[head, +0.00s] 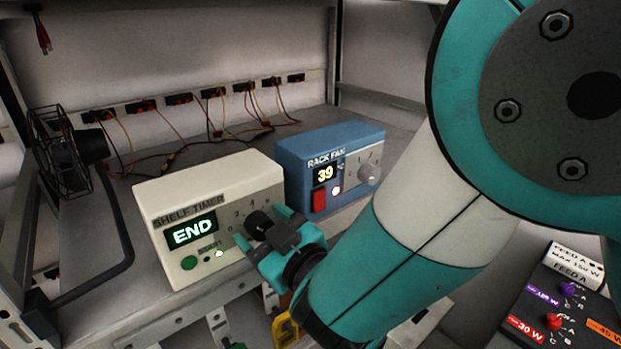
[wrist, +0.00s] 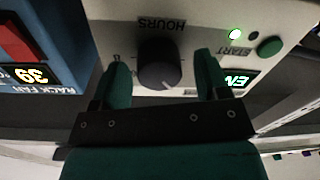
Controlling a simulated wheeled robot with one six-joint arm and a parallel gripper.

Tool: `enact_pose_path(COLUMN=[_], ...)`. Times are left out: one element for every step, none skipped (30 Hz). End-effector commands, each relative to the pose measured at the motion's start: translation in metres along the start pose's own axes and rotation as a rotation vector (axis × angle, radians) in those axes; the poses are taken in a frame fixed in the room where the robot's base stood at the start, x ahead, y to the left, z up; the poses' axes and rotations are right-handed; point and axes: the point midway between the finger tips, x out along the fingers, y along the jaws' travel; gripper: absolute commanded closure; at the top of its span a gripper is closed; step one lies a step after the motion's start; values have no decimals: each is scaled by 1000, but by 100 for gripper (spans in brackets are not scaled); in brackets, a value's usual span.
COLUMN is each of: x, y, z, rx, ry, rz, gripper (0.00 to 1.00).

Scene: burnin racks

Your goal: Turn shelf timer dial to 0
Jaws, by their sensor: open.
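The shelf timer (head: 222,190) is a cream box on the shelf, and its display reads END. A green light is lit beside its green START button (head: 189,262). Its black dial (head: 258,222) is on the right of the front face. My gripper (head: 264,246) is at the dial; in the wrist view my gripper (wrist: 160,80) is open, with one finger on each side of the dial (wrist: 159,64). I cannot tell whether the fingers touch it. The wrist view is upside down, and the dial's pointer and most numbers are hard to make out.
A blue rack fan box (head: 330,160) showing 39, with a red switch and grey knob, stands close to the right of the timer. A caged fan (head: 62,150) is at left. Wires run along the back. A feed panel (head: 565,300) is at lower right.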

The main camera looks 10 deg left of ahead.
Motion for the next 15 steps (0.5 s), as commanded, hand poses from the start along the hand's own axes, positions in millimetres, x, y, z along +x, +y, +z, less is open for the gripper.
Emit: enact_pose_path(x=[1, 1, 2, 2, 2, 2, 2, 2, 2, 2, 2, 2, 2, 2, 2], y=[0, 0, 0, 0, 0, 0, 0, 0, 0, 0, 0, 0, 0, 0, 0], z=[0, 0, 0, 1, 1, 1, 1, 1, 1, 1, 1, 1, 1, 1, 1], rx=[0, 0, 0, 0, 0, 0, 0, 0, 0, 0, 0, 0, 0, 0, 0], ry=[-1, -1, 0, 0, 0, 0, 0, 0, 0, 0, 0, 0, 0, 0, 0], rz=[0, 0, 0, 0, 0, 0, 0, 0, 0, 0, 1, 1, 0, 0, 0], gripper=[31, 31, 31, 31, 31, 31, 31, 31, 31, 36, 43, 52, 59, 66, 75])
